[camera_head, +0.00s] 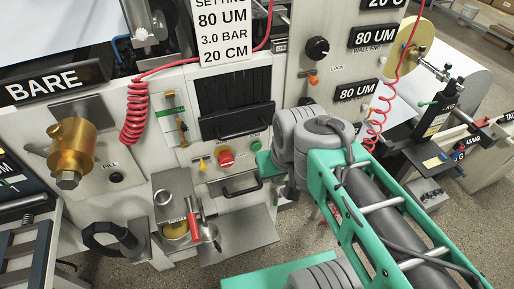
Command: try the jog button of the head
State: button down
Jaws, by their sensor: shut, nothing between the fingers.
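The head's control panel is in the middle of the view, below a black slotted cover (236,106). It carries a red mushroom button (225,158) on a yellow base, a green button (254,145) to its right and a yellow switch (202,164) to its left. The small labels are too blurred to read, so I cannot tell which one is the jog button. My green and grey arm (375,195) reaches in from the lower right, and its grey joint stands just right of the panel. My gripper does not show; the arm may hide it.
A black handle (240,187) juts out below the buttons. A metal shelf (240,240) and a red-handled tool (193,222) are lower down. A brass knob (72,150) protrudes at left. Red coiled hoses (134,112) hang on both sides. Floor shows at lower right.

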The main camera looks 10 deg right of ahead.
aim_at(256, 146)
jog(key=z, duration=0.35)
jog(key=k, duration=0.85)
jog(key=z, duration=0.55)
jog(key=k, duration=0.45)
jog(key=u, duration=0.7)
jog(key=i, duration=0.75)
jog(key=u, duration=0.75)
jog(key=i, duration=0.35)
jog(key=u, duration=0.15)
